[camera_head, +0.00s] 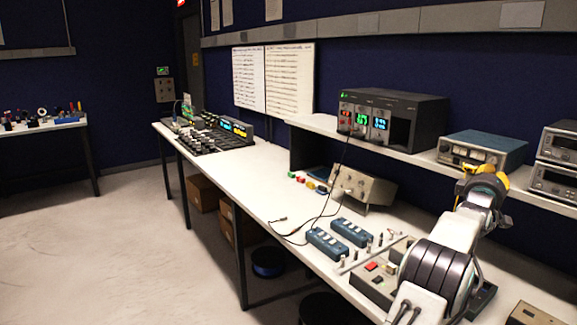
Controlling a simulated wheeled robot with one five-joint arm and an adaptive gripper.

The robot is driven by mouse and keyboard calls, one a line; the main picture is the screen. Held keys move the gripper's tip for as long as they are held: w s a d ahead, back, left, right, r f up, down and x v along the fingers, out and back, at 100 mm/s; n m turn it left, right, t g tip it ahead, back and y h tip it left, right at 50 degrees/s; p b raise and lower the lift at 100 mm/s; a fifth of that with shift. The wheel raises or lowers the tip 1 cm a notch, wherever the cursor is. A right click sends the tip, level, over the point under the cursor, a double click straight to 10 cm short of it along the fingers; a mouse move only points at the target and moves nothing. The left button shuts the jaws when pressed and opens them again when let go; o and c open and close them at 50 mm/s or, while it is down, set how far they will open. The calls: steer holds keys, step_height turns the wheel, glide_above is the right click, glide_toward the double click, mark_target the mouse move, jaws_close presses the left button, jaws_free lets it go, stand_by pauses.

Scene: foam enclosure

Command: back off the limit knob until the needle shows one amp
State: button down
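My arm rises from the lower right, its white link and black ribbed cover in front of the bench. My gripper (486,171) seems to be at the arm's far upper end, by the yellow parts in front of the shelf; its fingers cannot be made out. A limit knob and a needle cannot be picked out at this size. A grey tilted instrument (362,187) stands on the bench below the shelf. A black power unit (392,120) with lit green and blue displays and a blue-topped instrument (483,148) stand on the shelf. My gripper appears apart from these.
The white bench (262,178) runs to the back left. Two blue boxes (326,243) and a thin dark cable lie near its front edge. A control box with a red button (371,267) is beside my arm. Stacked instruments (557,165) stand right. The floor at left is clear.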

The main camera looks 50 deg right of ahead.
mark_target(502, 167)
steer(key=shift+s+d+r+p, duration=0.2)
steer(key=shift+d+p, duration=0.3)
steer(key=shift+p, duration=0.4)
steer(key=shift+d+f, duration=0.15)
steer(key=shift+d, duration=0.45)
steer(key=shift+s+d+p, duration=0.2)
steer(key=shift+d+p, duration=0.5)
steer(key=shift+p, duration=0.15)
steer(key=shift+w+r, duration=0.25)
steer(key=shift+s+r+b, duration=0.1)
steer(key=shift+r+b, duration=0.2)
steer(key=shift+b, duration=0.4)
steer(key=shift+s+f, duration=0.15)
steer(key=shift+s+f+b, duration=0.15)
steer(key=shift+s+b, duration=0.1)
steer(key=shift+b, duration=0.1)
stand_by(0.4)
steer(key=shift+f, duration=0.1)
